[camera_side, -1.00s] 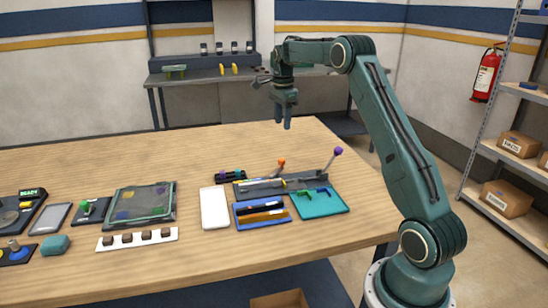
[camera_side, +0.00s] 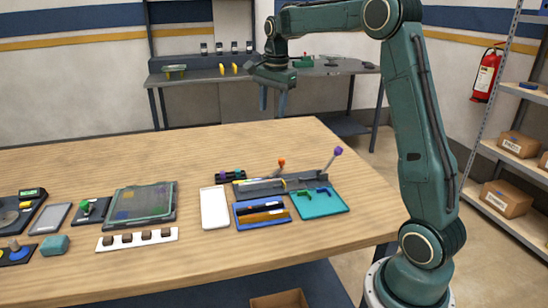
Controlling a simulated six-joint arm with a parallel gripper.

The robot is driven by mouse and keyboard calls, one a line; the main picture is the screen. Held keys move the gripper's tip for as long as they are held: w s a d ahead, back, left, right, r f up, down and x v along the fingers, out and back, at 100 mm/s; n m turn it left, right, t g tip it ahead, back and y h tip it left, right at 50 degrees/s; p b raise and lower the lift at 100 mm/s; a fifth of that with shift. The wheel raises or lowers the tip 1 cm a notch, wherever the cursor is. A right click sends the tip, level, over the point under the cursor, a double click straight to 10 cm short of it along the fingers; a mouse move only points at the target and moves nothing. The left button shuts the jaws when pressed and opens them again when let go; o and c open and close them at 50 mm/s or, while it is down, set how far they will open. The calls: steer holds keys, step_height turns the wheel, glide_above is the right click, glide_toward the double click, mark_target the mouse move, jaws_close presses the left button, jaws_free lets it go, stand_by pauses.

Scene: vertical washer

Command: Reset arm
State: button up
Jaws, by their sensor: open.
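My gripper (camera_side: 272,106) hangs pointing down, high above the back right part of the wooden table (camera_side: 230,148). Its two fingers are apart with nothing between them. My arm reaches up from its base at the table's right end and bends over toward the left. No table object touches the gripper.
Below stand a lever fixture (camera_side: 285,182) with orange and purple knobs, a teal tray (camera_side: 320,203), a blue tray (camera_side: 262,214) and a white tray (camera_side: 214,208). A clear-lidded box (camera_side: 140,203) lies further left. The table's back half is clear.

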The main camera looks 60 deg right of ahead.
steer(key=s+a+r+n+t, duration=0.1)
steer(key=s+a+r+n, duration=0.1)
steer(key=s+a+n, duration=0.5)
steer(key=s+a+r+n+t, duration=0.1)
steer(key=s+a+r+n, duration=0.2)
steer(key=s+a, duration=0.4)
steer(key=s+a+f+n+t, duration=0.2)
steer(key=s+a+f+n, duration=0.4)
steer(key=s, duration=0.6)
steer(key=a+n, duration=0.2)
steer(key=shift+n+y, duration=0.3)
steer(key=shift+n, duration=0.1)
